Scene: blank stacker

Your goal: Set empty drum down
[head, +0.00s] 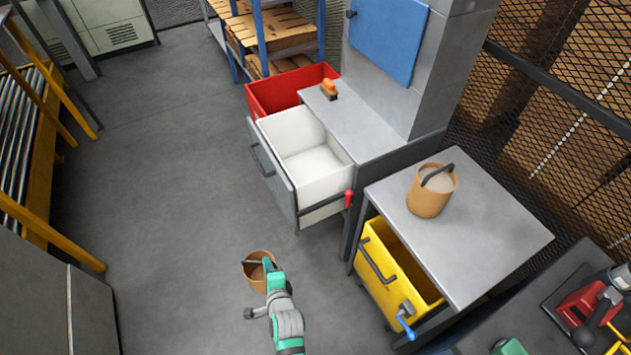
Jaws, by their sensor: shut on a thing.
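An open-topped brown drum (254,277) with a dark handle is at the lower middle of the head view. Its visible inside looks empty. My gripper (268,264) is shut on the drum at its upper right side. The fingertips and the drum's far side are partly hidden by my gripper. From this view I cannot tell how high the drum is above the grey floor. A second brown drum (427,203) with a dark handle and pale contents stands upright on the grey table (497,240) at the right.
An open white drawer (330,185) juts from the grey cabinet, with a red bin (275,94) behind it. A yellow bin (378,262) sits under the table. An orange-handled brush (329,90) lies on the cabinet top. The floor (160,180) left of the drawer is clear.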

